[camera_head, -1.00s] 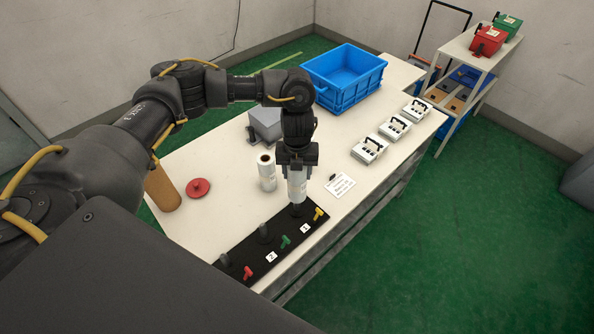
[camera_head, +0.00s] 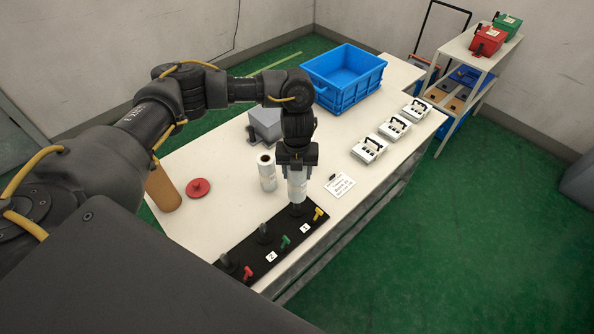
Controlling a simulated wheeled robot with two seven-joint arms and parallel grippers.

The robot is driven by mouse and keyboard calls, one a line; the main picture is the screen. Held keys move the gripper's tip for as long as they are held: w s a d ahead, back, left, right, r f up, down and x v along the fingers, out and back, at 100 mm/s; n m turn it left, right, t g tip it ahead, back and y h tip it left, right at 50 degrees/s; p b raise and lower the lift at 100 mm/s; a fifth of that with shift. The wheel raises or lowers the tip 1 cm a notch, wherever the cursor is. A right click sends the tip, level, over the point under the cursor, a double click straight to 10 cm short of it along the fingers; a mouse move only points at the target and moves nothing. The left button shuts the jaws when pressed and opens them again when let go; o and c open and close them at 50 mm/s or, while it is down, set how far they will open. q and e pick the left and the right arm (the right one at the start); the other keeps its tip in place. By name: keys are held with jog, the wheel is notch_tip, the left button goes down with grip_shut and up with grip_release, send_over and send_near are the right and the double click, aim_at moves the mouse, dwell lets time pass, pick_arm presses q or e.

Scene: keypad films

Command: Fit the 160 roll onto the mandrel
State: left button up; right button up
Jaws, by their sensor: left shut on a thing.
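My left gripper (camera_head: 297,166) points down and is shut on a white roll (camera_head: 297,186). The roll is upright at the far right end of a black base plate (camera_head: 249,253), beside the yellow lever (camera_head: 319,213). Its lower end meets the dark mandrel (camera_head: 297,209) there; I cannot tell whether it is around the mandrel or just above it. The plate's other dark mandrels, one near the green lever (camera_head: 285,241) and one near the red lever (camera_head: 248,272), are bare. The roll's marking is too small to read. My right gripper is out of view.
A second white roll (camera_head: 267,173) stands just left of the gripper. A grey block (camera_head: 265,124), blue crate (camera_head: 346,86), red disc (camera_head: 199,187) and brown cylinder (camera_head: 163,190) are on the table. A white card (camera_head: 340,186) lies right of the held roll; several white boxes (camera_head: 370,150) line the right edge.

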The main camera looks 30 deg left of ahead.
aim_at(297, 188)
pick_arm(q)
jog(key=shift+f+b, duration=3.05)
jog(key=shift+f, duration=1.05)
jog(key=o, duration=1.1)
jog(key=shift+r, duration=0.15)
notch_tip(297, 188, up, 11)
jog(key=shift+f, duration=0.2)
